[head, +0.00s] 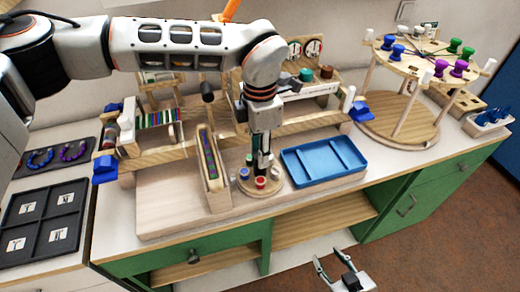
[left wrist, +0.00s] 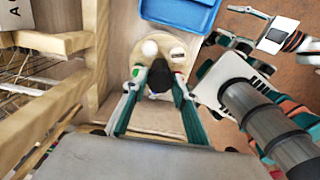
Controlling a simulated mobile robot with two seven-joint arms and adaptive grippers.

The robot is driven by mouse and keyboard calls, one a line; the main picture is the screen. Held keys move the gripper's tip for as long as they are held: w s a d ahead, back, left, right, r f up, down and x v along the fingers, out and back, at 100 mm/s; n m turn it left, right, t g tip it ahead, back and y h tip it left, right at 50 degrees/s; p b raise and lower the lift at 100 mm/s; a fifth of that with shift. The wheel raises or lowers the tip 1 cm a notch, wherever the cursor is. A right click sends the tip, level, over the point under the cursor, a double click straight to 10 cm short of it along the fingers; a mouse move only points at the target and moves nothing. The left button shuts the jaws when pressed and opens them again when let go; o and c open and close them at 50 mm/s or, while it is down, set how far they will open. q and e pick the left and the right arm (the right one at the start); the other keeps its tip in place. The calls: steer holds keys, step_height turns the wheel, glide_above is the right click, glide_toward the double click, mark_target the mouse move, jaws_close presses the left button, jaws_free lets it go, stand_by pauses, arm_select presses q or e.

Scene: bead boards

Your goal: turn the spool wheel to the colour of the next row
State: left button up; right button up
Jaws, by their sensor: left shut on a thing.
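The spool wheel (head: 249,191) is a small round wooden disc on the bench, with red (head: 260,183), blue and green spool tops around it. My left gripper (head: 262,170) points straight down over its middle. In the left wrist view, the left gripper (left wrist: 158,82) is shut on a dark knob (left wrist: 160,72) at the wheel (left wrist: 124,50). White tops and a green one show beside the knob; the near side of the wheel is partly hidden by the fingers. My right gripper (head: 328,257) is open and empty, low in front of the bench.
A blue tray (head: 322,166) lies close to the wheel's right, and a narrow wooden bead holder (head: 213,180) stands to its left. A wooden loom frame (head: 165,153) is behind. A round stand with coloured bobbins (head: 420,62) is at the back right.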

stand_by(0.3)
arm_select(q)
steer(key=o, duration=1.1)
steer(key=shift+r, duration=0.15)
step_height(320, 180, up, 12)
steer(key=shift+f, duration=0.1)
steer(key=shift+s, duration=0.1)
